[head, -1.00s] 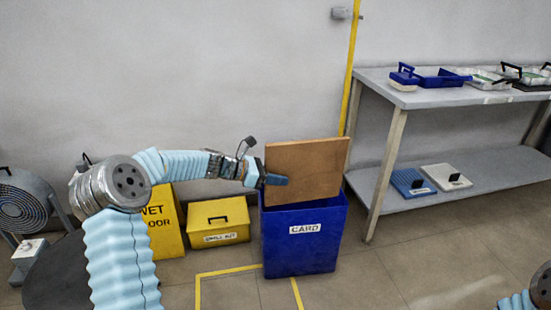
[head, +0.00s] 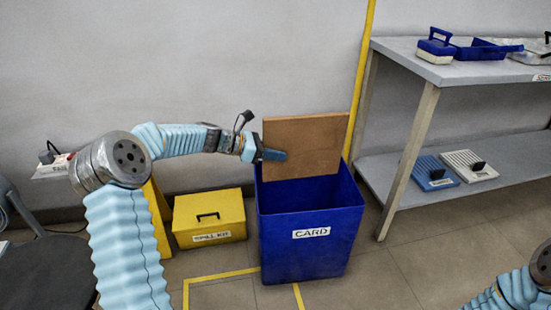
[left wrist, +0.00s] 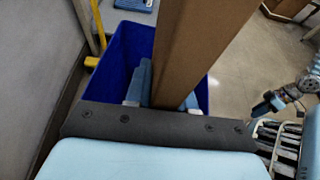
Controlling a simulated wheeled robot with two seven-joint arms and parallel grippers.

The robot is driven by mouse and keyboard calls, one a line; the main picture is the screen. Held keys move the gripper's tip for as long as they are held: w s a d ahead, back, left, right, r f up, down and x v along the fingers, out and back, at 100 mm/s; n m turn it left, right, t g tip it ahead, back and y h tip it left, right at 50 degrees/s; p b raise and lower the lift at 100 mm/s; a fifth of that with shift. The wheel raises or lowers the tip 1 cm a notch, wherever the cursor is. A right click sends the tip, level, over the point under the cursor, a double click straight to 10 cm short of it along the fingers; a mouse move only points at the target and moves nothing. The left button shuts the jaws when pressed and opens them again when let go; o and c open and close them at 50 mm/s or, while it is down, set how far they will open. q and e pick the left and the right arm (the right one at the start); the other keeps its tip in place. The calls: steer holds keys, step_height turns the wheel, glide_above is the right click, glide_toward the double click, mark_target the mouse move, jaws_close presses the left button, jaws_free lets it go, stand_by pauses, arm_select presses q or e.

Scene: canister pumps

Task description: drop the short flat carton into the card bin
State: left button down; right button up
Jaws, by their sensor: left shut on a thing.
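The short flat carton (head: 305,145) is a thin brown board held upright over the open top of the card bin. My left gripper (head: 273,155) is shut on its left edge. In the left wrist view the carton (left wrist: 195,50) rises from the fingers with the blue bin behind and below it. The card bin (head: 310,255) is blue, labelled CARD, and stands on the floor; its rim also shows in the left wrist view (left wrist: 130,45). The carton's lower edge lies at or just inside the back of the bin's mouth in the head view. My right gripper is out of the head view.
A yellow spill kit box (head: 209,220) stands left of the bin. A grey two-level bench (head: 425,80) with blue and white tools stands at the right. A yellow pole (head: 360,75) rises behind the bin. Yellow tape (head: 222,276) marks the floor in front.

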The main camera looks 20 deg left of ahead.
mark_target(275, 170)
arm_select(q)
steer(key=f+b, duration=0.4)
steer(key=f, duration=0.1)
steer(key=w+f+b, duration=0.1)
steer(key=f+b, duration=0.2)
steer(key=shift+a, duration=0.2)
steer(key=shift+s+r, duration=0.1)
steer(key=shift+r, duration=0.05)
steer(key=c, duration=0.9)
jaws_free()
